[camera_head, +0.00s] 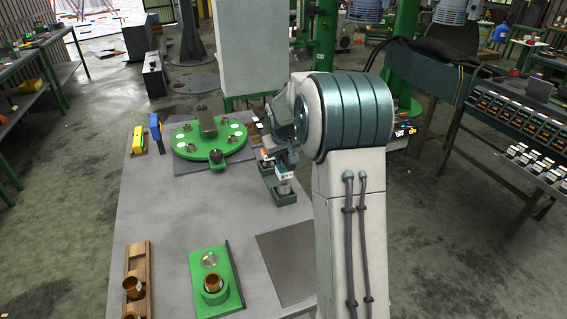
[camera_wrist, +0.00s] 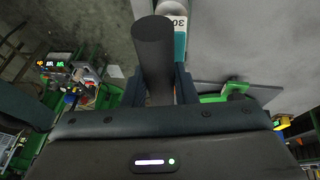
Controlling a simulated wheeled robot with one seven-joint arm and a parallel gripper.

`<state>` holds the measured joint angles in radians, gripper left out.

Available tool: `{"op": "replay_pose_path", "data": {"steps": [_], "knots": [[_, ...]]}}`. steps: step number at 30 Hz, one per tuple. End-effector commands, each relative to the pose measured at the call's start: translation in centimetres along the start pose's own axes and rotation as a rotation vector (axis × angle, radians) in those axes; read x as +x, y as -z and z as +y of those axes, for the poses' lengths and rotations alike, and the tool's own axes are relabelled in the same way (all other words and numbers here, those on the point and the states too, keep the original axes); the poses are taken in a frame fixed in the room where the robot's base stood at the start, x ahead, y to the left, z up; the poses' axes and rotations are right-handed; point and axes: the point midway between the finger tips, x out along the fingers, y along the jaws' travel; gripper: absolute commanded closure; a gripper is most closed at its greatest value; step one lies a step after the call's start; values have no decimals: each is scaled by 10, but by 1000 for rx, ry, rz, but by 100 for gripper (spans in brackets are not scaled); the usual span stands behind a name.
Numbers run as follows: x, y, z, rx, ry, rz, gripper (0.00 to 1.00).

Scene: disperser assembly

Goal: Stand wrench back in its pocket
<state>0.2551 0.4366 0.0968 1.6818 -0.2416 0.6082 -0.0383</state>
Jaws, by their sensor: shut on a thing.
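My gripper (camera_head: 278,148) is above the dark green holder block (camera_head: 283,198) at the table's right edge. It is shut on the wrench, whose dark round handle (camera_wrist: 154,50) stands between the two fingers (camera_wrist: 160,88) in the wrist view. A white and teal piece marked 30 (camera_wrist: 172,15) shows just beyond the handle. I cannot tell whether it belongs to the held wrench. In the head view a white-banded piece (camera_head: 285,180) is upright at the block. My arm and gripper hide much of this, and the pocket opening is not clearly visible.
A green round fixture (camera_head: 207,153) stands left of the block. A green base with a brass cup (camera_head: 213,284) and a wooden rack (camera_head: 139,262) are nearer. Yellow (camera_head: 138,138) and blue (camera_head: 155,127) tools stand at the left. The table's middle (camera_head: 170,215) is clear.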

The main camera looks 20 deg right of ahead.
Motion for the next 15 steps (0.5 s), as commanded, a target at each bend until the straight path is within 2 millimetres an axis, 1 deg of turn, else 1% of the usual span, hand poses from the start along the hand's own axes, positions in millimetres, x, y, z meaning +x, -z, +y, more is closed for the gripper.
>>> {"op": "replay_pose_path", "data": {"steps": [1, 3, 8, 11, 15], "knots": [[5, 6, 2, 0, 0, 1, 100], [12, 10, 4, 0, -1, 2, 100], [21, 16, 5, 0, -1, 4, 100], [28, 13, 4, 0, 0, 1, 100], [46, 5, 0, -2, 0, 0, 100]]}}
